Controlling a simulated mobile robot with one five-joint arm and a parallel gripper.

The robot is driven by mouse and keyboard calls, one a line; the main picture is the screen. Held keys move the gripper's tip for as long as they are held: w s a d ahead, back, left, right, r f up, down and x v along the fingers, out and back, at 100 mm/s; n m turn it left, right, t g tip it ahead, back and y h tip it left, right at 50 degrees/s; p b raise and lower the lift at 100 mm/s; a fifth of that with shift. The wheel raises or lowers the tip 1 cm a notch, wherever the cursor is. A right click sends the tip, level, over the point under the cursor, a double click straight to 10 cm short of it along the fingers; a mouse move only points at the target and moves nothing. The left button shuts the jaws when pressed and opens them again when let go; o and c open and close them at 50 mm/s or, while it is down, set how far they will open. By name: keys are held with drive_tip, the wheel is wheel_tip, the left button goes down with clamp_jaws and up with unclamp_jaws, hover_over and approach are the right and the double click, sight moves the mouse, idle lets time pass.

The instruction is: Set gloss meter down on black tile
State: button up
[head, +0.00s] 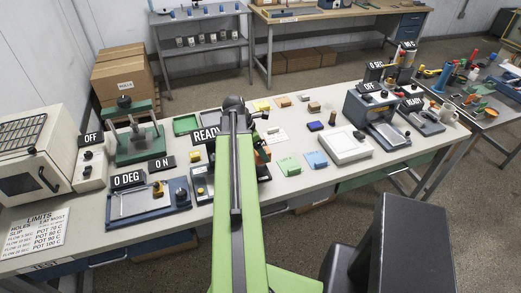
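My green arm reaches out over the table and hides much of what lies beyond it. My gripper is behind the arm's far end; its fingers cannot be made out, nor whether it holds anything. I cannot tell whether these belong to the gloss meter or the black tile. Neither the gloss meter nor the black tile can be named with certainty.
A blue tray device (150,203) and green press (136,140) stand left. Green (289,166) and blue (316,160) pads lie right of the arm, near a white square device (346,146). A blue-grey machine (376,118) stands farther right. Bare white tabletop lies between them.

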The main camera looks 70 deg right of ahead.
drive_tip(key=shift+f+b, duration=4.2)
drive_tip(key=shift+f, duration=0.05)
drive_tip(key=shift+f, duration=0.1)
drive_tip(key=o, duration=1.6)
drive_tip(key=shift+o, duration=0.2)
drive_tip(key=p+v, duration=1.6)
drive_tip(key=v, duration=0.1)
drive_tip(key=shift+w+r, duration=0.2)
drive_tip(key=shift+f, duration=0.1)
